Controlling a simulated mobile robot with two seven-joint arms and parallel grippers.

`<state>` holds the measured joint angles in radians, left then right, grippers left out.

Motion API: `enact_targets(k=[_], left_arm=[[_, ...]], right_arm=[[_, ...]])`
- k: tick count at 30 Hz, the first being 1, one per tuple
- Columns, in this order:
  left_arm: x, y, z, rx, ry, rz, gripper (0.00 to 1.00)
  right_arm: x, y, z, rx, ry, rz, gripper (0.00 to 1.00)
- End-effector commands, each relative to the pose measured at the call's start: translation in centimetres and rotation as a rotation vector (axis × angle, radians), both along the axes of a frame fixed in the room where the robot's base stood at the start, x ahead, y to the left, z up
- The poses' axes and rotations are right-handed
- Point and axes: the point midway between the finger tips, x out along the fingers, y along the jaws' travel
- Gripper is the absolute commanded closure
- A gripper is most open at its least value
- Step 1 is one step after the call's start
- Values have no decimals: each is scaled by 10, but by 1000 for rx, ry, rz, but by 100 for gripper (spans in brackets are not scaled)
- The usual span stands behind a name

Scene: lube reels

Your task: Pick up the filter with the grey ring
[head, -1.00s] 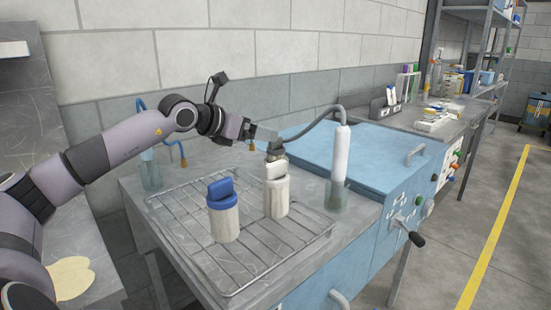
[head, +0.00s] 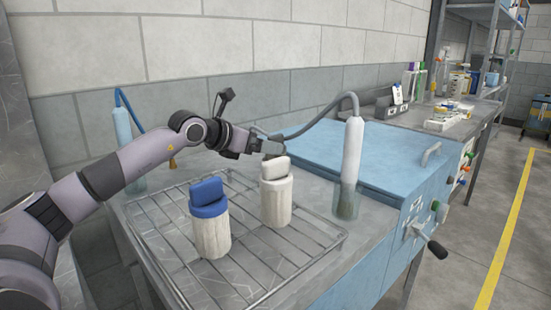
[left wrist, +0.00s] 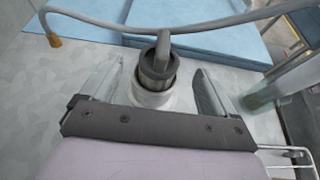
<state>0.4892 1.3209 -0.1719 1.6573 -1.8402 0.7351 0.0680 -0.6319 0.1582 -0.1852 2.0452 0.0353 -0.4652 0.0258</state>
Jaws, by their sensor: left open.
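The filter with the grey ring (left wrist: 158,72) stands in the left wrist view, with a dark grey collar, a grey grip on top and a pale body below. My left gripper (left wrist: 159,68) is open, with one finger on each side of it and gaps showing. In the head view my left gripper (head: 262,146) is behind the white-topped filter (head: 277,198). There, only a bit of grey (head: 272,149) shows above the white top; most of the grey-ringed filter is hidden. My right gripper is not in view.
A blue-ringed filter (head: 209,222) and the white-topped filter stand on a wire rack (head: 170,262). A clear tube with a white cylinder (head: 351,165) stands to the right. A grey hose (head: 318,118) arches over the blue machine lid (head: 375,155).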

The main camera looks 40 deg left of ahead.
Motion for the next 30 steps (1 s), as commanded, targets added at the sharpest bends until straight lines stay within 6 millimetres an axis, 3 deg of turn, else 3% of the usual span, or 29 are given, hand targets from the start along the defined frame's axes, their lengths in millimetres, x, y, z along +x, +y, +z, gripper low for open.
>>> enact_targets(k=[10,16,26,27,30], left_arm=[[27,-3,-5,-5,-3,0,11],[45,-4,-15,-3,-2,1,11],[49,-5,-18,0,1,1,11],[49,-5,-18,0,1,1,18],[49,-4,-18,0,1,1,50]], right_arm=[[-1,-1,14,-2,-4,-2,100],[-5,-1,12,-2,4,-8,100],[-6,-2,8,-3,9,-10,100],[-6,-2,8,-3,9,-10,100],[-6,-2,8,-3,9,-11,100]])
